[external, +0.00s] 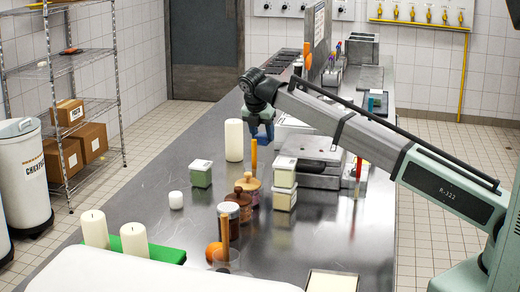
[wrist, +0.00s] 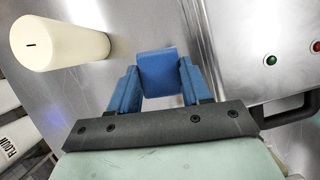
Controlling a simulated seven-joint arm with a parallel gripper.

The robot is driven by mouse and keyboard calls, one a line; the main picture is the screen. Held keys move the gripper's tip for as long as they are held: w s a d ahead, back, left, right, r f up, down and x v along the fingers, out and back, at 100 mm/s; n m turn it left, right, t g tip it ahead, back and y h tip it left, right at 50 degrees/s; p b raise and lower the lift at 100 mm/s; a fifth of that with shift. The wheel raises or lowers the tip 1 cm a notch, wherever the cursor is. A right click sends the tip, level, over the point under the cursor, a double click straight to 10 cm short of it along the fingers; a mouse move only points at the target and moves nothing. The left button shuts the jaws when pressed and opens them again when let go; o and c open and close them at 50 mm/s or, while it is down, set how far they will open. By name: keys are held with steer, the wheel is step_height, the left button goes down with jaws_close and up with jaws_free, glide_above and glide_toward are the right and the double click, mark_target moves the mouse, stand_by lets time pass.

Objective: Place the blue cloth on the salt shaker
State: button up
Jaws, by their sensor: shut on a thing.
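My gripper (external: 263,136) is over the far middle of the steel counter, just right of a tall cream cylinder (external: 234,140). In the wrist view my gripper (wrist: 158,85) has its blue fingers closed on the blue cloth (wrist: 160,72), which looks like a small, compact block. In the external view the cloth cannot be told apart from the blue fingers. I cannot surely pick out the salt shaker. A small white rounded piece (external: 176,200) stands on the counter left of the jars, too small to identify.
The tall cylinder (wrist: 60,35) is upper left in the wrist view. Cream candles (external: 95,228) stand near left. A metal appliance (external: 312,160) is right of my gripper.

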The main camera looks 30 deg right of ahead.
steer(key=s+d+r+n, duration=0.1)
steer(key=s+d+r, duration=0.15)
steer(key=d, duration=1.15)
steer(key=s+d+r, duration=0.1)
steer(key=d+r, duration=0.3)
steer(key=d, duration=1)
steer(key=s+d+r+n, duration=0.15)
steer(key=d+r, duration=0.25)
steer(key=d, duration=1)
steer(key=shift+m+t, duration=0.3)
steer(key=shift+m, duration=0.05)
steer(key=shift+s+d+f, duration=0.1)
steer(key=shift+s+f, duration=0.1)
steer(key=shift+f, duration=2.35)
steer(key=shift+s+f, duration=0.15)
steer(key=shift+f, duration=2.35)
steer(key=shift+f, duration=0.15)
steer(key=o, duration=1)
steer(key=v, duration=1.2)
steer(key=shift+d+r, duration=0.2)
steer(key=shift+d, duration=0.05)
